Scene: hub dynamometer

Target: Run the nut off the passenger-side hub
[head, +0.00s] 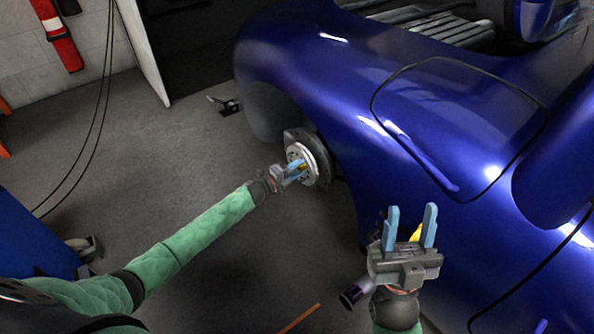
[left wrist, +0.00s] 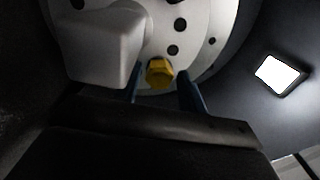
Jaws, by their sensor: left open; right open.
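The hub (head: 301,163) is a pale metal disc with holes, in the car's open wheel arch. A yellow hex nut (left wrist: 160,73) sits on the hub face (left wrist: 205,38) in the left wrist view. My left gripper (head: 297,168) is at the hub, its jaws open. In the left wrist view its blue fingers (left wrist: 162,88) stand either side of the nut; I cannot tell whether they touch it. My right gripper (head: 410,228) is open, upright beside the car body. A yellow piece (head: 416,233) shows between its fingers; I cannot tell what it is.
The blue car body (head: 450,130) fills the right side, close to both grippers. A pale block (left wrist: 105,45) overlaps the hub in the left wrist view. A dark tyre-like shape (head: 268,112) is behind the hub.

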